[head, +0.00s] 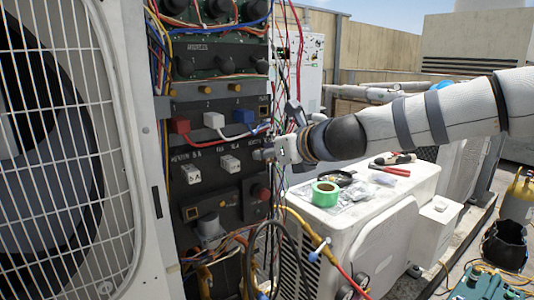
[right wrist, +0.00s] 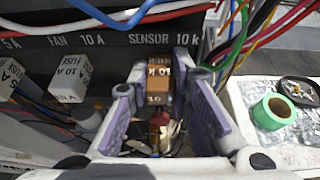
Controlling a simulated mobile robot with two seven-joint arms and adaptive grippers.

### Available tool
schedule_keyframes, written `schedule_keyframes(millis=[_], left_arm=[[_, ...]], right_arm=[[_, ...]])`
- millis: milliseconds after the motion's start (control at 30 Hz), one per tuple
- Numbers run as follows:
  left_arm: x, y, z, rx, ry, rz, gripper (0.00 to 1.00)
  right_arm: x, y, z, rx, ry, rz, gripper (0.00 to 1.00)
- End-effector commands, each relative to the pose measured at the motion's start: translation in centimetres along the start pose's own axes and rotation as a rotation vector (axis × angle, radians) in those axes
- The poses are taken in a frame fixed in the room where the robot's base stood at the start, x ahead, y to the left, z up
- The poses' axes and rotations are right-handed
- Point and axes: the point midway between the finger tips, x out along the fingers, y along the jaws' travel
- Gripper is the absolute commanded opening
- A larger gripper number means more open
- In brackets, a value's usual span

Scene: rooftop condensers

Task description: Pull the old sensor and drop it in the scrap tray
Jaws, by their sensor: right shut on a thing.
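The old sensor (right wrist: 158,82) is a small brown-orange block marked 10 k, under the SENSOR 10 k label in the right wrist view. My right gripper (right wrist: 156,92) has its purple-padded fingers on either side of it, shut on it. In the head view my right gripper (head: 264,154) is at the right edge of the dark control panel (head: 215,140), and the sensor is mostly hidden there. I cannot tell whether the sensor is still seated. My left gripper is not in view. No tray is clearly marked as the scrap tray.
White fuse blocks (head: 229,163) sit left of the gripper. Loose coloured wires hang around it. A white condenser top (head: 385,195) holds green tape (head: 325,194), a small black dish (right wrist: 299,91), clear bags and red-handled pliers (head: 391,171). A black bucket (head: 505,244) stands at the lower right.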

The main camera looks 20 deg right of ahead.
Motion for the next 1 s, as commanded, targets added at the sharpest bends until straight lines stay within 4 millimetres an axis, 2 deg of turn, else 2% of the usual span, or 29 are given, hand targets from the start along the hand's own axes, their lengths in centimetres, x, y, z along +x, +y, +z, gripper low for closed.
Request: schedule_keyframes(millis=[1000], left_arm=[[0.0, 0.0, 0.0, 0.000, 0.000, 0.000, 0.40]], right_arm=[[-3.5, 0.0, -1.5, 0.001, 0.001, 0.001, 0.00]])
